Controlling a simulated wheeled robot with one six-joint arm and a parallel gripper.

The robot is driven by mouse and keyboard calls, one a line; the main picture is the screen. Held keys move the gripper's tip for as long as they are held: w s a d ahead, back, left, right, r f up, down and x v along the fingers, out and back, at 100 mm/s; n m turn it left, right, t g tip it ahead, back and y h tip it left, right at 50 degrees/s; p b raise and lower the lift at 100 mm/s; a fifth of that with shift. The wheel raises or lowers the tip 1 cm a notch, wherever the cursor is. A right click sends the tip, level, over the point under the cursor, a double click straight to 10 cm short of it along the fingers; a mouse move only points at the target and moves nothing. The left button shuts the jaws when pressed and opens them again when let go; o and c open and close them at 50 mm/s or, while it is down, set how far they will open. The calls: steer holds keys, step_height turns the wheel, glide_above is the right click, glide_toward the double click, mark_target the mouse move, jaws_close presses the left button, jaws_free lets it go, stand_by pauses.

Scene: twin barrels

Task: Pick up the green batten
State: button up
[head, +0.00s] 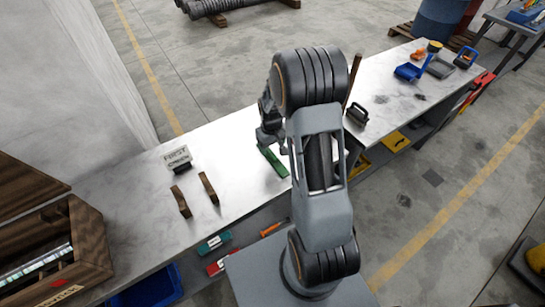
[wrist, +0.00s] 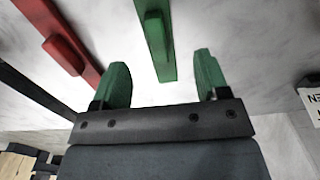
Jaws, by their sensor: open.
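The green batten (head: 272,161) lies on the long light worktop, just left of my arm in the head view. In the wrist view the green batten (wrist: 158,45) runs down from the top edge, with a raised block on it. Its near end lies in line with the gap between my fingers. My gripper (wrist: 161,62) is open, with one green-padded finger to each side of the batten's line and no visible contact. In the head view my gripper (head: 268,134) is dark, partly hidden by my arm, and close to the batten's far end.
A red batten (wrist: 66,50) lies left of the green one in the wrist view. Two brown battens (head: 181,201) (head: 208,187) and a small sign (head: 177,156) stand left on the worktop. A dark-handled tool (head: 357,115) is to the right. A wooden crate (head: 92,240) sits lower left.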

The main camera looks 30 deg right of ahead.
mark_target(272, 154)
steer(key=shift+d+f+p, duration=0.15)
steer(key=shift+f+p, duration=0.75)
steer(key=shift+f, duration=1.9)
steer(key=c, duration=1)
